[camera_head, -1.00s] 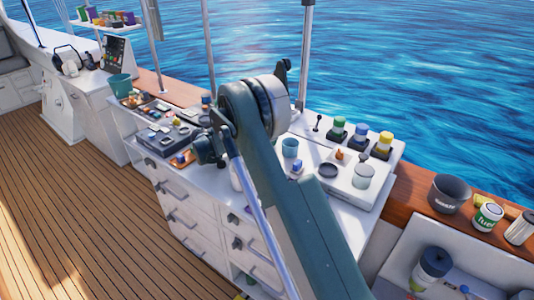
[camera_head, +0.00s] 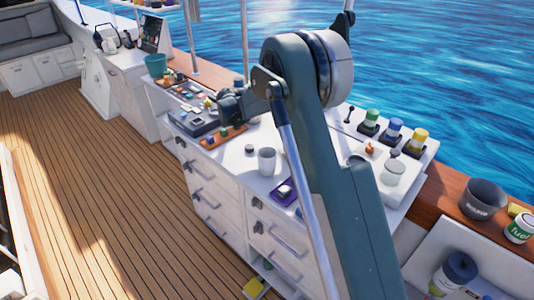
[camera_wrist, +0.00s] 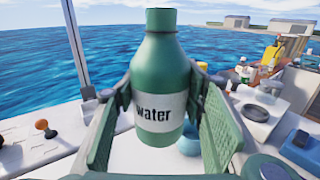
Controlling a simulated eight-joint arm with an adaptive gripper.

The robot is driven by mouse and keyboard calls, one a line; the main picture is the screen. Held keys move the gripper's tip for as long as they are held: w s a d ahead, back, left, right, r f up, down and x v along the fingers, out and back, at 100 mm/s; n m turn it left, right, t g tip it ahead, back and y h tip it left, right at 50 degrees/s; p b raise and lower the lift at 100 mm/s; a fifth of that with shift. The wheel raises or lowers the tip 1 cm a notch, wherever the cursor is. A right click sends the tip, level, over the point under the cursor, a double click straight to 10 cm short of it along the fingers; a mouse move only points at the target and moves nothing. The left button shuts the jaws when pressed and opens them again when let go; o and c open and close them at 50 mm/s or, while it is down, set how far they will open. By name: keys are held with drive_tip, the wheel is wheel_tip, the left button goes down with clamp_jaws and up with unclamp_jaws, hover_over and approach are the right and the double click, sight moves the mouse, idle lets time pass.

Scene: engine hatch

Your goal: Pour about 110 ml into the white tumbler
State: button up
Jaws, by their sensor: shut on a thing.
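My gripper (camera_wrist: 160,92) is shut on a green bottle (camera_wrist: 165,60) with a white "water" label, one finger on each side. In the head view the bottle and fingers are hidden behind my arm. A white tumbler (camera_head: 267,161) stands upright on the white counter (camera_head: 232,163), just left of my arm. I cannot see how full it is. In the wrist view a blue-teal rounded thing (camera_wrist: 189,145) is partly hidden behind the bottle.
An orange tray (camera_head: 223,137) and a purple tray (camera_head: 284,192) lie near the tumbler. Several capped jars (camera_head: 395,128) stand at the back right. Open deck lies left.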

drive_tip(key=shift+s+a+r+n+t+y, duration=0.25)
drive_tip(key=shift+a+n+t, duration=0.25)
drive_tip(key=shift+t, duration=0.25)
drive_tip(key=shift+s+a+r+n+t+y, duration=0.1)
drive_tip(key=shift+a+r+n+t+y, duration=0.1)
drive_tip(key=shift+a+n+t, duration=0.45)
drive_tip(key=s+a+f+n+t+y+b, duration=0.1)
drive_tip(key=s+a+n+t+y+b, duration=0.1)
drive_tip(key=s+a+n+t+y, duration=0.65)
drive_tip(key=s+a+f+n+t+y+b, duration=0.1)
drive_tip(key=s+a+n+t+y, duration=0.4)
drive_tip(key=s+a+y, duration=1)
drive_tip(key=shift+s+d+f+n+g+h, duration=0.4)
drive_tip(key=shift+f+h, duration=0.45)
drive_tip(key=shift+f, duration=0.85)
drive_tip(key=shift+s+d+f+n+g+h, duration=0.2)
drive_tip(key=shift+s+f+h, duration=0.5)
drive_tip(key=shift+f, duration=1.05)
drive_tip(key=shift+s+d+f+n+g+h, duration=0.15)
drive_tip(key=shift+s+d+f+h, duration=0.25)
drive_tip(key=shift+f+h, duration=0.95)
drive_tip(key=shift+f+y, duration=0.35)
drive_tip(key=shift+y, duration=0.05)
drive_tip(key=shift+m, duration=0.35)
